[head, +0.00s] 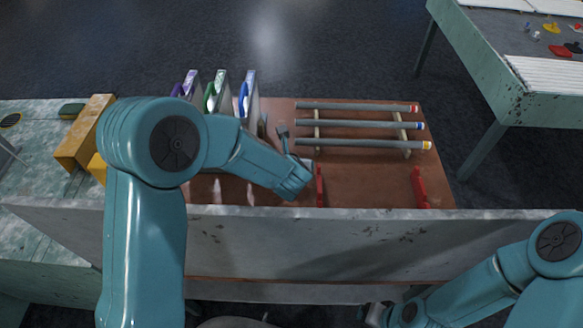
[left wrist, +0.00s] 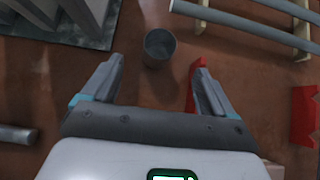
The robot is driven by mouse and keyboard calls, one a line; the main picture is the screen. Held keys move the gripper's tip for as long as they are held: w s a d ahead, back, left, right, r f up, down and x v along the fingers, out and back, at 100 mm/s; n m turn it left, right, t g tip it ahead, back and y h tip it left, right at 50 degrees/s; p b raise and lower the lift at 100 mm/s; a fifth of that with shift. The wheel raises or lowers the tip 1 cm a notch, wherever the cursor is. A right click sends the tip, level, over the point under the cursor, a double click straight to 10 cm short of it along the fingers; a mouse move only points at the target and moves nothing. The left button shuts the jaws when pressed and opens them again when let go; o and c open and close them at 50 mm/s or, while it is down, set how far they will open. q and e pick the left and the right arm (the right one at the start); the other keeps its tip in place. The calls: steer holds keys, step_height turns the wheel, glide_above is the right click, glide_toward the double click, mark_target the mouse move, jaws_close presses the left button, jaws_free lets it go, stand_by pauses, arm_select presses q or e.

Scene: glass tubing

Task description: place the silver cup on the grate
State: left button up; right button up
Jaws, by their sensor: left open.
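The silver cup (left wrist: 159,47) stands upright on the brown work surface in the left wrist view, its round mouth facing the camera. My left gripper (left wrist: 157,66) is open, with the cup ahead of it, roughly centred between the two fingertips and not gripped. In the head view my left gripper (head: 297,150) is low over the brown board, and I cannot clearly make out the cup there. My right gripper (head: 373,314) is at the bottom edge of the head view, partly cut off. I cannot identify a grate with certainty in either view.
Several grey tubes with coloured ends (head: 365,124) lie on wooden rests. Upright plates with coloured handles (head: 221,92) stand left of them. A red bracket (head: 319,186) is close to my left gripper; another (head: 419,188) stands right. A grey wall (head: 320,245) runs along the front.

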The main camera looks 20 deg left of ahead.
arm_select(q)
steer(key=x, duration=1)
steer(key=shift+w+f, duration=0.1)
steer(key=shift+f, duration=0.05)
steer(key=shift+w+a+f, duration=0.15)
steer(key=shift+w+f, duration=0.05)
steer(key=shift+w, duration=0.1)
steer(key=c, duration=0.4)
steer(key=shift+r, duration=0.1)
steer(key=c, duration=0.8)
